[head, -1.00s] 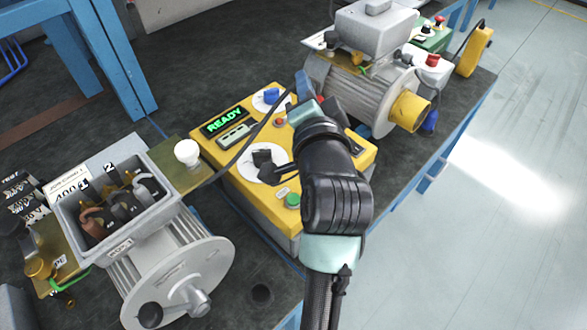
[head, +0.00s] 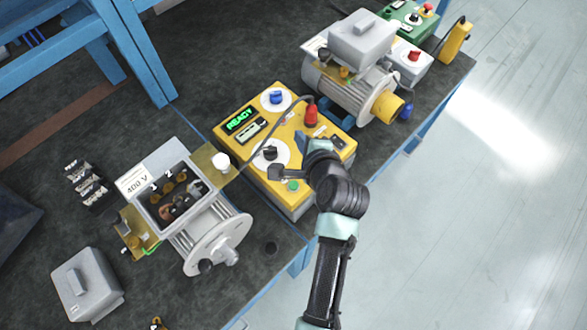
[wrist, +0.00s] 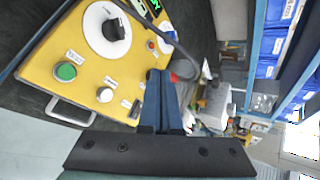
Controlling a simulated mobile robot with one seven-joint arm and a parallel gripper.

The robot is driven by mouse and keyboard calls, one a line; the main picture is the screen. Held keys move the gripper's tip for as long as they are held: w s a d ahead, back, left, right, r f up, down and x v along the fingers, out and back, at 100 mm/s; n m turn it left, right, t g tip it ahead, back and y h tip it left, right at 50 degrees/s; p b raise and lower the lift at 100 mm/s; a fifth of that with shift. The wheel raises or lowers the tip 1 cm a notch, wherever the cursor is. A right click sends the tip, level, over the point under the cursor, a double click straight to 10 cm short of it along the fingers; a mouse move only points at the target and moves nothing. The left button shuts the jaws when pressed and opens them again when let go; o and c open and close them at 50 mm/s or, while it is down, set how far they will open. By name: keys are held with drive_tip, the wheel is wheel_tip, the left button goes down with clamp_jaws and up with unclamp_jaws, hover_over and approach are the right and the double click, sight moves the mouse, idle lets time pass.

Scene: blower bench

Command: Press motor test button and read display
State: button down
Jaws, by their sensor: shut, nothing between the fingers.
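The yellow tester box (head: 235,150) stands on the bench in the middle of the head view. Its display (head: 240,119) glows green and reads READY. A green button (head: 293,185) sits at its near edge; it also shows in the wrist view (wrist: 66,72), at the left. I cannot read its label. My gripper (head: 303,142) is shut and empty, over the box's right part. In the wrist view its blue fingers (wrist: 160,77) are together, right of the green button and apart from it. My arm hides part of the box's right side.
A black knob (head: 270,153), a blue knob (head: 276,97) and a red plug (head: 311,115) with a cable stand up from the box. An open motor (head: 215,240) is at left, another motor (head: 345,90) behind right. Floor is clear at right.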

drive_tip(key=s+m+g+y+p, duration=0.1)
drive_tip(key=s+m+g+p, duration=0.1)
drive_tip(key=s+p, duration=0.4)
drive_tip(key=shift+a+r+m+p, duration=0.25)
drive_tip(key=shift+a+m+p, duration=0.1)
drive_tip(key=shift+m+p, duration=0.55)
drive_tip(key=shift+f, duration=0.1)
drive_tip(key=b, duration=0.8)
hover_over(294, 186)
drive_tip(key=f, duration=0.7)
drive_tip(key=shift+s+d, duration=0.35)
drive_tip(key=shift+s, duration=0.05)
drive_tip(key=shift+f+b, duration=0.3)
drive_tip(key=shift+f, duration=0.5)
drive_tip(key=shift+f, duration=0.15)
drive_tip(key=shift+f, duration=0.25)
